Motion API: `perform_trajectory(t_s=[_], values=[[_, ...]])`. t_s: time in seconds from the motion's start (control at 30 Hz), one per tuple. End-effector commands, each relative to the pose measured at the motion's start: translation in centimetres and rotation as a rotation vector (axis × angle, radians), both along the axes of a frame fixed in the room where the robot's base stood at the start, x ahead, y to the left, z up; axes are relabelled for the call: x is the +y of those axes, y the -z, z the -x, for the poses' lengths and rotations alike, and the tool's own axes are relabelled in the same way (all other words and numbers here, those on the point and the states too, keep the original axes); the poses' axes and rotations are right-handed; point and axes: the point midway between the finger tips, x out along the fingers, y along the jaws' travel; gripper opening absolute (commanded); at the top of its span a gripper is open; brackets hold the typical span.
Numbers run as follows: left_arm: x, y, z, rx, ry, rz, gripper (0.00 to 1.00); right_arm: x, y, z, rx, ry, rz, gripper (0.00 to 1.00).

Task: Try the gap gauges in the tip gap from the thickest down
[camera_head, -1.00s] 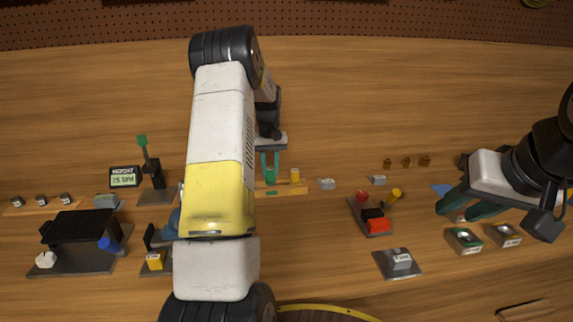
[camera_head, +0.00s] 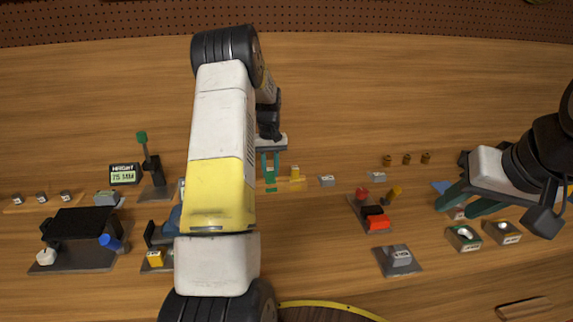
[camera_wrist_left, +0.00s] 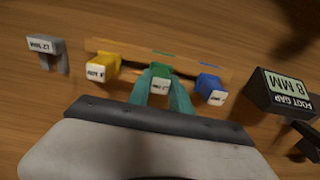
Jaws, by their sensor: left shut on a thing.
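My left gripper (camera_head: 270,166) is shut on the green gauge (camera_wrist_left: 160,70), standing at the gauge rack (camera_wrist_left: 132,52). Whether the gauge is lifted clear of its slot I cannot tell. The yellow gauge (camera_wrist_left: 103,67) is left of it in the left wrist view, and the blue gauge (camera_wrist_left: 211,88) is right of it. The yellow gauge also shows in the head view (camera_head: 295,172); the blue one is hidden there behind my left arm. My right gripper (camera_head: 467,203) is open at the right. The ducted rotor and its tip gap cannot be made out.
A "FOOT GAP 8 MM" display (camera_wrist_left: 284,92) stands beside the rack. A "HEIGHT 15 MM" display (camera_head: 124,174) and dark fixture (camera_head: 80,223) are at left. A red-and-black block stand (camera_head: 372,218) and labelled boxes (camera_head: 463,238) are at right.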

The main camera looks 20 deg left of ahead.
Motion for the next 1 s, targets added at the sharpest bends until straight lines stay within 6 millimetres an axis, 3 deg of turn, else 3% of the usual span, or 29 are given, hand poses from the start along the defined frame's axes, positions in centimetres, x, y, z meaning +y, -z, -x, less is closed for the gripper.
perform_trajectory(t_s=[0.47, 0.5, 0.6, 1.0], values=[[-0.01, -0.01, 0.00, 0.000, 0.000, 0.000, 0.00, 0.00, 0.00, 0.00, 0.000, 0.000, 0.000, 0.36], [0.00, -0.01, -0.01, 0.000, 0.000, 0.000, 0.33, 0.00, 0.00, 0.00, 0.000, 0.000, 0.000, 0.36], [-0.01, -0.01, 0.00, 0.000, 0.000, 0.000, 0.50, 0.00, 0.00, 0.00, 0.000, 0.000, 0.000, 0.36], [0.01, -0.87, -0.08, -0.003, 0.000, 0.000, 0.50, 0.00, 0.00, 0.00, 0.000, 0.000, 0.000, 0.36]])
